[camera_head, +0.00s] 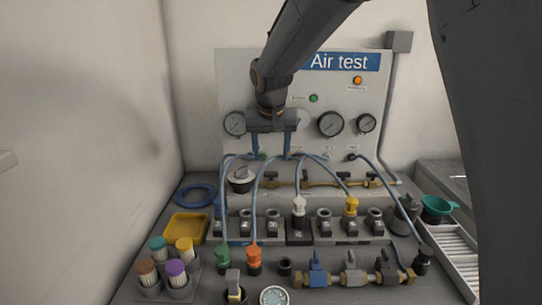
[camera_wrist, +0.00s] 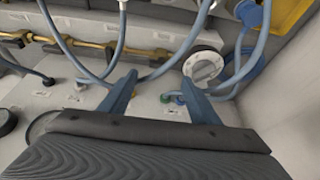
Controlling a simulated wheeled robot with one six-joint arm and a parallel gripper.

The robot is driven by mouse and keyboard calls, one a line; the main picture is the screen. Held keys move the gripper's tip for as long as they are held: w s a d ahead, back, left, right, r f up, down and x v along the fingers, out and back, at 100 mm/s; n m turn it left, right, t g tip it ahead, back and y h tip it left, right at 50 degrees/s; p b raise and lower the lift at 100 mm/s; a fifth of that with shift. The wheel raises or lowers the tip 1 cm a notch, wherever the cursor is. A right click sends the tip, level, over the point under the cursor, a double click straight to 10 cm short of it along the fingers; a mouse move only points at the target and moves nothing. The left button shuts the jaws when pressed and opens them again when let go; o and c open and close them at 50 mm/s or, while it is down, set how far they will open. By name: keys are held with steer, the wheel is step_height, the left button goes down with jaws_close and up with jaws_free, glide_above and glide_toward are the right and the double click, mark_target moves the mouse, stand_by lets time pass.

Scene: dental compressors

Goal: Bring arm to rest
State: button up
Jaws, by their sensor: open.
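My gripper (camera_head: 270,147) hangs from my arm in front of the Air test panel (camera_head: 234,85), in the upper middle of the head view. Its two blue fingers point down and stand apart, with nothing held between them. In the wrist view my gripper (camera_wrist: 163,92) also shows open, with blue hoses (camera_wrist: 180,52) passing beyond and near the fingertips. I cannot tell whether a finger touches a hose.
Below stand a row of dark sockets with colored plugs, including a yellow plug (camera_head: 351,206) and an orange plug (camera_head: 254,258). Colored-cap filters (camera_head: 176,268) and a yellow tray (camera_head: 186,228) are at left. A teal funnel (camera_head: 437,204) is at right. Open air lies left of the panel.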

steer(key=s+d+f+g, duration=0.1)
steer(key=s+d+f, duration=0.3)
steer(key=s, duration=0.6)
steer(key=s+d+f+g, duration=0.2)
steer(key=s+d+f, duration=0.2)
steer(key=s+d, duration=0.5)
steer(key=s+d+f+g, duration=0.1)
steer(key=s+d+f, duration=0.3)
steer(key=s, duration=0.9)
steer(key=shift+s+d+f, duration=0.1)
steer(key=shift+d, duration=0.7)
steer(key=shift+s+d+f, duration=0.1)
steer(key=shift+d, duration=0.7)
steer(key=shift+w, duration=0.1)
